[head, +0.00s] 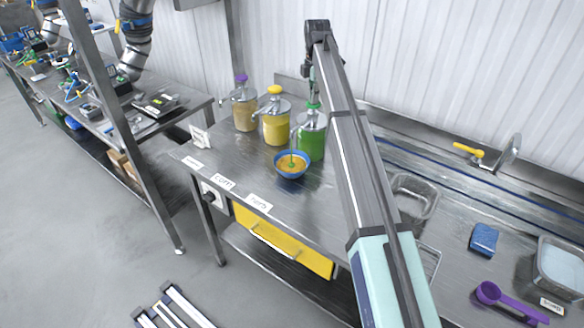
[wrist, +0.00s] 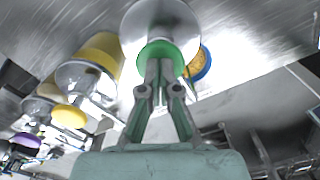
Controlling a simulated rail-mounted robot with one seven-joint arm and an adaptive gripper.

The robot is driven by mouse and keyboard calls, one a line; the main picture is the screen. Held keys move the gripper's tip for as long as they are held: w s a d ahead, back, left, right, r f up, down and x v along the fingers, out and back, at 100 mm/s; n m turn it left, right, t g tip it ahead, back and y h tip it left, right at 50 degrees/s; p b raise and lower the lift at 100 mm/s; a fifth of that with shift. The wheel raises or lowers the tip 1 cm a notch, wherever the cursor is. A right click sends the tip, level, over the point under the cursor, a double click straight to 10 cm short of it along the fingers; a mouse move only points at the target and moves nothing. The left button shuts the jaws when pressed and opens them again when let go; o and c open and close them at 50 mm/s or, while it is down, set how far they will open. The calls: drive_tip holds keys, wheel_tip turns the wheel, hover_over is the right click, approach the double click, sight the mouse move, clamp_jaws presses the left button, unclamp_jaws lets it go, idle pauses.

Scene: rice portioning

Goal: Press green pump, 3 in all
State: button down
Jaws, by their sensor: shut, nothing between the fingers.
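The green pump (head: 311,140) is a clear container of green sauce with a metal lid and green top, standing at the right end of a row of three on the steel table. My gripper (wrist: 160,64) is shut and empty, its fingertips at the green pump top (wrist: 178,50) in the wrist view; they seem to touch it, but I cannot tell how hard. In the head view my arm partly hides the pump's right side.
A yellow pump (head: 276,128) and a purple-topped pump (head: 244,114) stand to the left of the green one. Labels lie along the table's front edge. To the right are a sink basin (head: 417,190), a blue sponge (head: 484,238) and a purple scoop (head: 490,292).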

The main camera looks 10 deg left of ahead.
drive_tip(key=shift+f, duration=0.95)
drive_tip(key=shift+r, duration=0.1)
drive_tip(key=shift+r+p, duration=0.95)
drive_tip(key=shift+r, duration=1.2)
drive_tip(key=shift+f, duration=0.3)
